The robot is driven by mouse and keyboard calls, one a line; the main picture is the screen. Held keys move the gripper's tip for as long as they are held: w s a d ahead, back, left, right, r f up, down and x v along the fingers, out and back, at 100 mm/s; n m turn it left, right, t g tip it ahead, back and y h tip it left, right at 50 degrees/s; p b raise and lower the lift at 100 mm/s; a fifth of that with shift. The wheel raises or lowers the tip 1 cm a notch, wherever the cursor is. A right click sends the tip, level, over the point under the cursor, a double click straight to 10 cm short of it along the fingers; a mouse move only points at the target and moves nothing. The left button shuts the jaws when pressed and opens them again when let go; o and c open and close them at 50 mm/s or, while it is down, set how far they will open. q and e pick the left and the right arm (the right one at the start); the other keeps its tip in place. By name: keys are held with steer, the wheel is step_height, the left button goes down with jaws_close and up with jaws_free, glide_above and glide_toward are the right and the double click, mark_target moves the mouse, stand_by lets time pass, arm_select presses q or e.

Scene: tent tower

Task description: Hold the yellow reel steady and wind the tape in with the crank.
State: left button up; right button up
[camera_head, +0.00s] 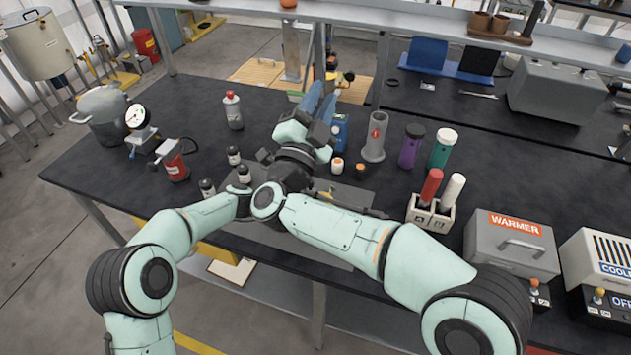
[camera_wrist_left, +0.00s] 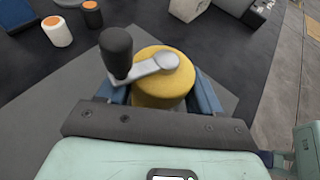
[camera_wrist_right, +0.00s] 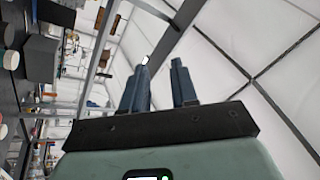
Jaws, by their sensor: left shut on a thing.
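The yellow reel (camera_wrist_left: 163,85) sits between the blue fingers of my left gripper (camera_wrist_left: 165,100) in the left wrist view, and the gripper is shut on it. A silver crank arm (camera_wrist_left: 157,66) lies across the reel's top, with a dark upright knob (camera_wrist_left: 117,52) at its left end. My right gripper (camera_head: 323,97) is raised above the bench in the head view. Its blue fingers (camera_wrist_right: 161,88) stand apart and empty in the right wrist view. The reel and my left gripper are hidden behind my arms in the head view. I cannot make out the tape.
Small orange-capped bottles (camera_wrist_left: 57,31) stand beside the reel. A grey cylinder (camera_head: 374,138), a purple bottle (camera_head: 410,147) and a green bottle (camera_head: 442,148) stand further right. The warmer (camera_head: 511,250) is at right.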

step_height(320, 180, up, 7)
steer(key=n+t+y, duration=0.6)
steer(key=n+y, duration=0.9)
steer(key=n, duration=0.7)
steer(key=s+d+f+m+g+y, duration=0.1)
steer(key=d+f+m+g+y, duration=0.15)
steer(key=f+m+g, duration=0.6)
steer(key=s+d+f+m+g+y, duration=0.1)
steer(key=d+f+m+g, duration=0.4)
steer(key=f+m, duration=0.6)
steer(key=s+d+f+m+g+y, duration=0.1)
steer(key=d+f+m+g, duration=0.1)
steer(key=f+m+g, duration=0.75)
steer(key=w+a+m, duration=0.1)
steer(key=a, duration=0.2)
steer(key=w+a+t, duration=0.1)
steer(key=w+a, duration=0.1)
steer(key=a, duration=0.1)
steer(key=w+a+f+m, duration=0.1)
steer(key=a, duration=0.3)
steer(key=shift+w+a+m+t, duration=0.1)
steer(key=shift+w+m+t, duration=0.15)
steer(key=shift+m+t, duration=0.05)
jaws_close()
